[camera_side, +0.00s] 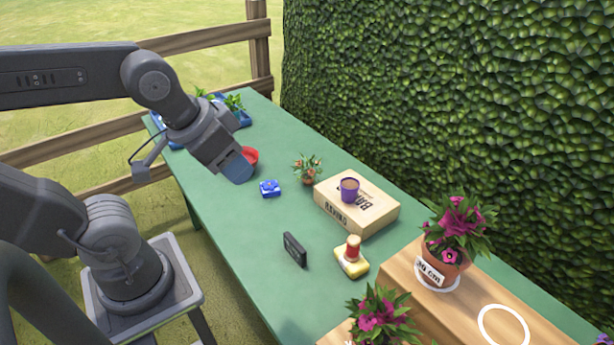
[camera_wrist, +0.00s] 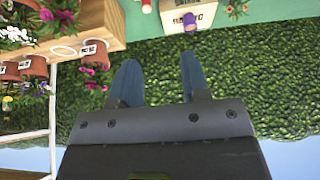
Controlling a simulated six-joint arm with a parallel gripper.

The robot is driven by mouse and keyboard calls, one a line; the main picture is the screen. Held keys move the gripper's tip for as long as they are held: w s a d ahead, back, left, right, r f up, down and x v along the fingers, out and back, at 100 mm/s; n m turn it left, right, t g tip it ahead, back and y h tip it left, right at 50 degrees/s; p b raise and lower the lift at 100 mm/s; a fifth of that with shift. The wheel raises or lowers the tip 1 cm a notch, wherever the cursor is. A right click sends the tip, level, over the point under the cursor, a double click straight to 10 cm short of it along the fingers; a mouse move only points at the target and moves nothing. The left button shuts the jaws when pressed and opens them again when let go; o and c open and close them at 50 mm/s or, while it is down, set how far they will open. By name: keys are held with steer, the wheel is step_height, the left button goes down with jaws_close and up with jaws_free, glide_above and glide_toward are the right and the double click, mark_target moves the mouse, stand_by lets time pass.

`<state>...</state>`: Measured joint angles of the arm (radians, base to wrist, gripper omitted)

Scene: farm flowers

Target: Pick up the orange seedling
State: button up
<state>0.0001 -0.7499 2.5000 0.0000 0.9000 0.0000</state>
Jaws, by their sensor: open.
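The orange seedling (camera_side: 307,169), a small leafy plant with orange-red blooms in a small pot, stands upright on the green table behind the cardboard box. In the wrist view what looks like the same plant (camera_wrist: 236,9) is at the top edge, right of the box. My gripper (camera_side: 238,168) hangs above the table, left of the seedling and apart from it. In the wrist view my gripper (camera_wrist: 160,64) has its two blue fingers spread with nothing between them.
A cardboard box (camera_side: 338,212) carries a purple cup (camera_side: 349,190). A red bowl (camera_side: 251,155), blue box (camera_side: 270,188), dark block (camera_side: 294,249) and yellow sponge-like item (camera_side: 351,263) sit nearby. Potted magenta flowers (camera_side: 446,258) stand on a wooden shelf (camera_side: 420,298). A hedge (camera_side: 450,100) borders the table.

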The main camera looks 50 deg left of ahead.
stand_by(0.4)
steer(key=o, duration=0.6)
steer(key=m+g+y, duration=0.4)
steer(key=m, duration=1.8)
glide_above(308, 166)
steer(key=s+d, duration=0.2)
steer(key=d, duration=0.3)
step_height(308, 166, down, 20)
steer(key=x, duration=0.8)
steer(key=shift+w+a, duration=0.2)
steer(key=shift+a, duration=0.05)
steer(key=shift+a+x, duration=0.15)
steer(key=shift+x, duration=1.35)
steer(key=shift+a+x, duration=0.15)
steer(key=shift+x, duration=1.35)
